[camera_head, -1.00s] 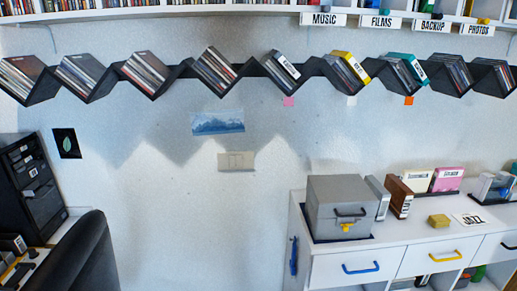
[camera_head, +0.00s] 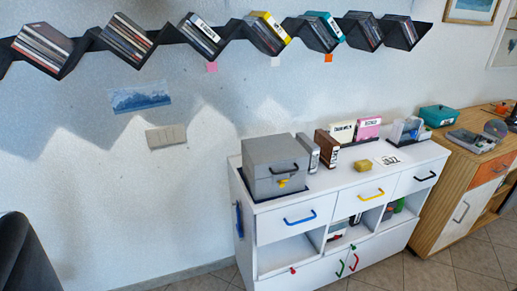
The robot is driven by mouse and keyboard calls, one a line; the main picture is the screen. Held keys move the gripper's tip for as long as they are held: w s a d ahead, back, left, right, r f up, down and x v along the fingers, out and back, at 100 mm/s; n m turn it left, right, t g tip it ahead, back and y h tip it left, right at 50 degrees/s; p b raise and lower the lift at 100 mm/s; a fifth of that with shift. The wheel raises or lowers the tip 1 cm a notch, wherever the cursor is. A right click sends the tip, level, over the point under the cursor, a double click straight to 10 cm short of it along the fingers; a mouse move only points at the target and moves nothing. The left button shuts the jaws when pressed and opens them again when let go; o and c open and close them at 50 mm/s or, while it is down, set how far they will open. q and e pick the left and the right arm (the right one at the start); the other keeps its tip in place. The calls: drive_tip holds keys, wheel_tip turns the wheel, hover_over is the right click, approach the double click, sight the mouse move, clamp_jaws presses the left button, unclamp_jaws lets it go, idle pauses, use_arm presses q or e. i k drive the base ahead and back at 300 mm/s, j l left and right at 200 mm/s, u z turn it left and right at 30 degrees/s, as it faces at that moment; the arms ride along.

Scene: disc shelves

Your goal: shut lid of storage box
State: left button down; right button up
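A grey storage box (camera_head: 264,170) stands on the left end of the white cabinet's top. It has a black handle and a yellow latch (camera_head: 283,183) on its front. Its lid (camera_head: 270,148) appears down on the box; I cannot tell whether it is fully closed. Neither of my grippers shows in the head view.
The white cabinet (camera_head: 240,202) has drawers with coloured handles. Binders (camera_head: 326,148) and a yellow block (camera_head: 363,166) stand right of the box. A wooden cabinet (camera_head: 470,160) is further right. A dark chair (camera_head: 22,255) is at lower left; floor is open between.

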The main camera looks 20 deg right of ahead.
sight(276, 156)
drive_tip(key=i+l+u, duration=0.2)
drive_tip(key=l, duration=0.6)
drive_tip(key=i+l+u, duration=0.25)
drive_tip(key=l, duration=0.55)
drive_tip(key=l+u, duration=0.2)
drive_tip(key=l, duration=0.55)
